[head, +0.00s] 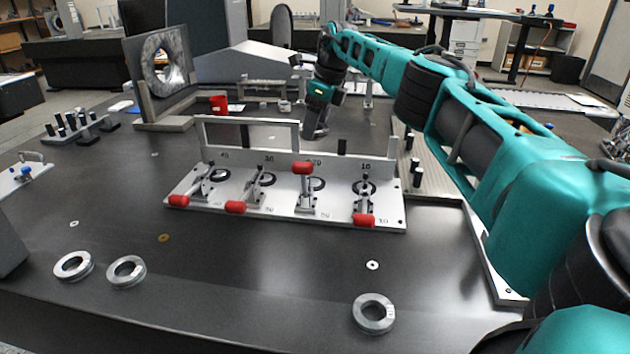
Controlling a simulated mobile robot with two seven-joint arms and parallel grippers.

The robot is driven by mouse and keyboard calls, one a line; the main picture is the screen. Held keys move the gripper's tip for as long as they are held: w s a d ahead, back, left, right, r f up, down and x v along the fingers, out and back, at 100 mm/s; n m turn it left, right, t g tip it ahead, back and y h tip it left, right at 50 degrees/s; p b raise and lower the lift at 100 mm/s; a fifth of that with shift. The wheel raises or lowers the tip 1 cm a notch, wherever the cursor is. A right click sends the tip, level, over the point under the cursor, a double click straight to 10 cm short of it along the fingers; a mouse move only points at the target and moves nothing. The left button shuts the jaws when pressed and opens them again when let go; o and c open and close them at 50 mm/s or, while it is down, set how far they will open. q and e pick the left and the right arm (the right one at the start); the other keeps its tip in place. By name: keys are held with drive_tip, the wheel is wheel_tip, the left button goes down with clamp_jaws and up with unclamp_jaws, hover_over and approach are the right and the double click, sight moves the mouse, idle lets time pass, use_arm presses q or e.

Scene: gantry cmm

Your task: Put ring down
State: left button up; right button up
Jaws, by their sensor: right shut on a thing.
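My right gripper (316,126) is far out over the table, behind the clamp fixture, pointing down. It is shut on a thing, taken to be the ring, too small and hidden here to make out. Three loose silver rings lie flat on the dark table: one at the far left (73,265), one beside it (126,271), and one at the front right (373,313). My left gripper is not in view.
A pale clamp fixture (285,209) with several red-handled toggle clamps stands mid-table; one handle is raised. A grey plate with a large hole (132,72) stands at the back left. The front middle table (240,290) is clear.

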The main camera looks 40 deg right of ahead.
drive_tip(key=b, duration=0.2)
hover_over(315, 181)
wheel_tip(315, 181, down, 8)
drive_tip(key=shift+f, duration=0.1)
drive_tip(key=shift+f+b, duration=0.65)
drive_tip(key=shift+f, duration=1.9)
drive_tip(key=o, duration=1.1)
drive_tip(key=shift+o, duration=0.7)
drive_tip(key=shift+r, duration=0.1)
